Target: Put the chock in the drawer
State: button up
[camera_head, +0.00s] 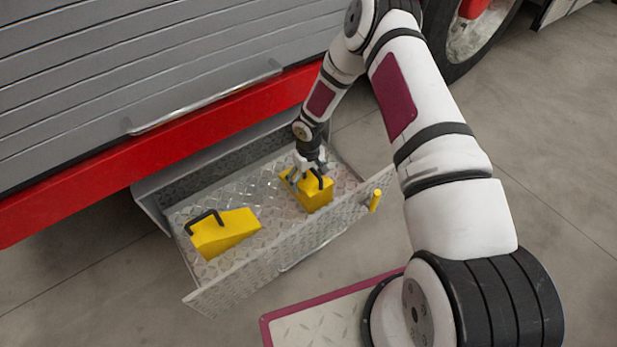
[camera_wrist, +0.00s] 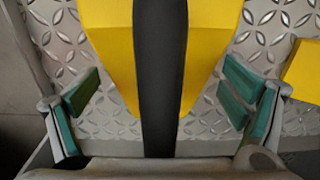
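Two yellow chocks with black handles are inside the open drawer (camera_head: 250,270), which has a metal tread-plate floor. The right chock (camera_head: 318,197) is at the drawer's right end, directly under my gripper (camera_head: 312,166), and appears to rest on the floor. The left chock (camera_head: 225,233) sits apart from it. In the wrist view, the right chock's black handle (camera_wrist: 160,70) runs between the green finger pads of my gripper (camera_wrist: 160,95). The pads are spread wide, with clear gaps to the handle on both sides. My gripper partly hides the right chock in the head view.
The drawer is pulled out below the red beam (camera_head: 170,142) and grey shutter (camera_head: 150,60) of a vehicle. A yellow peg (camera_head: 375,200) stands at the drawer front's right end. A wheel (camera_head: 475,30) is at the upper right. Some drawer floor between the chocks is bare.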

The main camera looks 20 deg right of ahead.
jog(key=shift+r, duration=0.15)
notch_tip(320, 180, up, 12)
jog(key=p, duration=0.4)
dwell(0.3)
jog(key=s+d+r+h, duration=0.2)
jog(key=d+r, duration=0.1)
jog(key=r, duration=1.3)
jog(key=s+d+r+m, duration=0.1)
jog(key=s+r, duration=0.4)
jog(key=r, duration=0.4)
jog(key=s+d+r+m, duration=0.1)
jog(key=s+r, duration=0.5)
jog(key=r, duration=0.2)
jog(key=s+a+r, duration=0.1)
jog(key=s+r, duration=0.2)
jog(key=s, duration=0.6)
jog(key=s+a+r+m+y, duration=0.1)
jog(key=s+a+r, duration=0.1)
jog(key=s, duration=0.8)
jog(key=s+a+r+y, duration=0.1)
jog(key=s+r, duration=0.3)
jog(key=s, duration=0.5)
jog(key=shift+s+a+r+m, duration=0.25)
jog(key=shift+a+m, duration=0.15)
jog(key=shift+a, duration=0.2)
